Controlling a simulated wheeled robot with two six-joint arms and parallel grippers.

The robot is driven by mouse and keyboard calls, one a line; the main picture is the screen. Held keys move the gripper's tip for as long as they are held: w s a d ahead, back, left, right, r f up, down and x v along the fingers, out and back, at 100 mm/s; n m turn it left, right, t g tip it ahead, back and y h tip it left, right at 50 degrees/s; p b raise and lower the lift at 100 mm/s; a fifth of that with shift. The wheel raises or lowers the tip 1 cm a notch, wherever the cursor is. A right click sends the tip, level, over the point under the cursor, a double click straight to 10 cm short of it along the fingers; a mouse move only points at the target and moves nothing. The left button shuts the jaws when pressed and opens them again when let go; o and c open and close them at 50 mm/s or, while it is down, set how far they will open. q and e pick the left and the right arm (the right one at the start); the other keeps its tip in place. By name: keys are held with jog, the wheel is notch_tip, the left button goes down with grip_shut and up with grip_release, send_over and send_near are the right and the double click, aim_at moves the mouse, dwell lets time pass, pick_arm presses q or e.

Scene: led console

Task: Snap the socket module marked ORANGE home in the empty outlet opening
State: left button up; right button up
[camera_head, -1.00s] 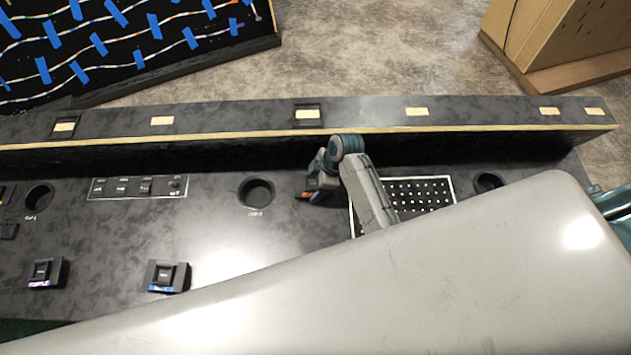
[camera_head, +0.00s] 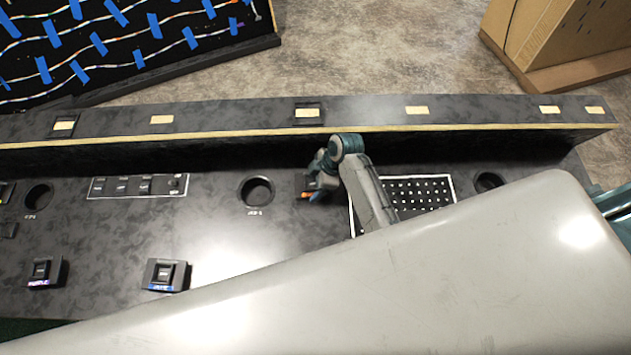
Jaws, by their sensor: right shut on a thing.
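My right gripper (camera_head: 318,184) reaches the console from the right, just right of a round hole. It is shut on a small dark module with an orange mark (camera_head: 305,195), held over the console; the gripper hides much of it, and I cannot tell its height. Two other modules sit in dark holders at the front: one with a purple label (camera_head: 40,282) and one with a blue label (camera_head: 160,287). I cannot tell which recess is the empty outlet opening. My left gripper is not in view.
Round holes show at left (camera_head: 38,195), centre (camera_head: 257,191) and right (camera_head: 488,181). A raised ledge (camera_head: 230,118) with pale labels runs behind. A switch strip (camera_head: 138,186) and a dotted panel (camera_head: 418,192) lie on the deck. My arm hides the front right.

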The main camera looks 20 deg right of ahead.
jog(key=shift+s+f, duration=0.1)
jog(key=shift+f, duration=0.05)
jog(key=o, duration=1)
jog(key=shift+o, duration=0.7)
jog(key=shift+f, duration=0.1)
jog(key=shift+s, duration=0.15)
jog(key=w+b+v, duration=0.1)
jog(key=b+v, duration=0.1)
jog(key=v, duration=0.9)
jog(key=shift+s, duration=0.25)
